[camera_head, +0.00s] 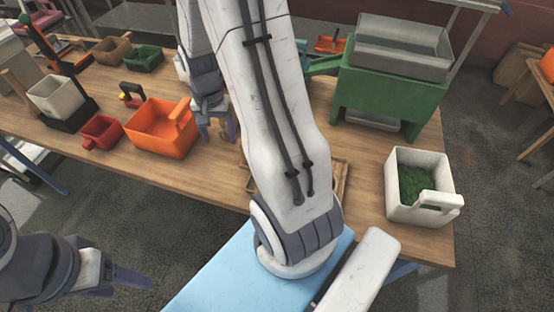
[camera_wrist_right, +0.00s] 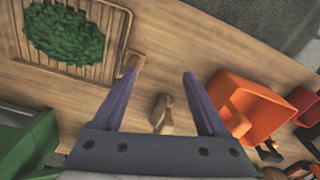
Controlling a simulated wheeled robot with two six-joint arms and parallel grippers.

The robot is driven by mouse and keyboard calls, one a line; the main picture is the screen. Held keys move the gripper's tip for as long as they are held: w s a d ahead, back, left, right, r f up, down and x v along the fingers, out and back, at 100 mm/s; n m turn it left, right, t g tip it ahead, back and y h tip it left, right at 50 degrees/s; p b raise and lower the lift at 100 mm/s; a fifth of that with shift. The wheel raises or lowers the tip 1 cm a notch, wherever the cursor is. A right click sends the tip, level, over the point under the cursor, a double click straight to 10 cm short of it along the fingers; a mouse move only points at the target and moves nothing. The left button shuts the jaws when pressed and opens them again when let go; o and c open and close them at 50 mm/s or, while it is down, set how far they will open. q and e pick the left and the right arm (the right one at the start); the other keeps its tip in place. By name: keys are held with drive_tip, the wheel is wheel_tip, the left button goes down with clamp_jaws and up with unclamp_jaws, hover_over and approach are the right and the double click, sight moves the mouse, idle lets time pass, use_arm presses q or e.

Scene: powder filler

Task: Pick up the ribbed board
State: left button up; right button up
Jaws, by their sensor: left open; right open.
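The ribbed board (camera_wrist_right: 112,25) is a wooden slatted board with a raised rim, lying flat on the table under a pile of green leaves (camera_wrist_right: 65,35). A short wooden handle (camera_wrist_right: 130,67) sticks out from its edge. In the head view my right arm hides most of the board, and a strip of its edge (camera_head: 342,182) shows beside the arm. My right gripper (camera_wrist_right: 160,80) is open and empty, pointing down above the table, with its left finger beside the handle; it also shows in the head view (camera_head: 216,128). My left gripper (camera_head: 125,278) is open, low at the lower left, off the table.
A small wooden piece (camera_wrist_right: 161,115) lies between the right fingers' lines of sight. An orange bin (camera_head: 160,128) stands left of the right gripper. A green machine (camera_head: 390,95) and a white bin of green stuff (camera_head: 420,190) stand to the right.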

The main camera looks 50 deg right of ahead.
drive_tip(key=d+f+m, duration=0.1)
drive_tip(key=d, duration=0.1)
drive_tip(key=d+m, duration=0.1)
drive_tip(key=d, duration=0.1)
drive_tip(key=s+d+f+m, duration=0.1)
drive_tip(key=d, duration=0.1)
drive_tip(key=shift+d+f, duration=0.2)
drive_tip(key=shift+f, duration=0.1)
wheel_tip(320, 180, down, 4)
drive_tip(key=shift+r+p, duration=0.15)
drive_tip(key=shift+p, duration=0.45)
drive_tip(key=shift+f, duration=0.55)
drive_tip(key=f+p, duration=0.1)
drive_tip(key=f, duration=0.1)
drive_tip(key=s+f+p, duration=0.1)
drive_tip(key=f, duration=0.1)
drive_tip(key=shift+f, duration=0.65)
clamp_jaws()
